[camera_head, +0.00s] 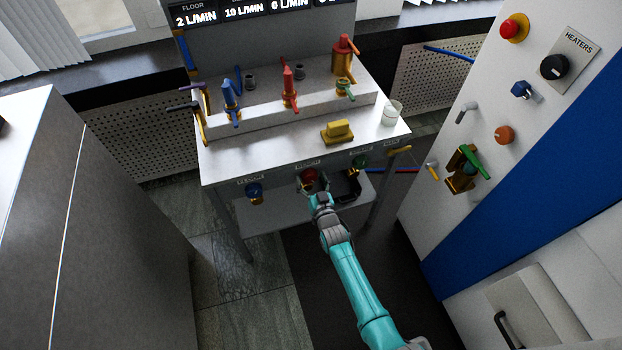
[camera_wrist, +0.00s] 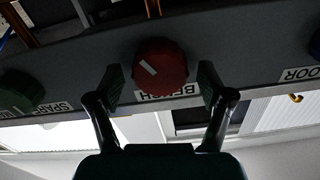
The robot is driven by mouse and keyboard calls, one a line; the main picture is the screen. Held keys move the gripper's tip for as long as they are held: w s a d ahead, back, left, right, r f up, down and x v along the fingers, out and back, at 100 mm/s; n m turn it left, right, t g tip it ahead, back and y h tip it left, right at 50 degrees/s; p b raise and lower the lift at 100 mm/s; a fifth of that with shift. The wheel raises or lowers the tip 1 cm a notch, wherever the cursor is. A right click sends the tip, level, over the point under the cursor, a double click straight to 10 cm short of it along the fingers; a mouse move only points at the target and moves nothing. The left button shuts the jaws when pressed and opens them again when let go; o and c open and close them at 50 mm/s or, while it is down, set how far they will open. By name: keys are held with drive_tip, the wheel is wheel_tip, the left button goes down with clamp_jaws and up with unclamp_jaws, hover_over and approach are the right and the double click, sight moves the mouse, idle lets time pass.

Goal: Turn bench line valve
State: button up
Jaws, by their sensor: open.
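The bench line valve is a round red knob (camera_head: 309,175) under the front edge of the bench, below its label. In the wrist view the red knob (camera_wrist: 161,66) has a short white slanted mark and hides part of the upside-down BENCH label (camera_wrist: 185,92). My gripper (camera_head: 315,189) is just in front of the knob. In the wrist view my gripper (camera_wrist: 158,82) is open, with one finger on each side of the knob. Gaps show between the fingers and the knob, and I cannot tell any contact.
A blue knob (camera_head: 254,192) sits left of the red one, and a green knob (camera_head: 359,161) sits right. A dark bin (camera_head: 346,187) stands on the lower shelf. The bench top holds a yellow block (camera_head: 338,132) and a beaker (camera_head: 391,113). A white cabinet (camera_head: 440,150) stands at the right.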

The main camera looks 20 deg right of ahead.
drive_tip(key=shift+w, duration=0.1)
drive_tip(key=c, duration=1.2)
drive_tip(key=shift+o, duration=0.2)
drive_tip(key=shift+n, duration=0.3)
drive_tip(key=n, duration=0.5)
drive_tip(key=shift+a+n, duration=0.15)
drive_tip(key=shift+n, duration=0.15)
drive_tip(key=n, duration=0.5)
drive_tip(key=shift+a, duration=0.1)
drive_tip(key=n, duration=0.5)
drive_tip(key=shift+f+n, duration=0.15)
drive_tip(key=shift+n, duration=0.25)
drive_tip(key=n, duration=0.4)
drive_tip(key=shift+f+n, duration=0.1)
drive_tip(key=shift+n, duration=0.6)
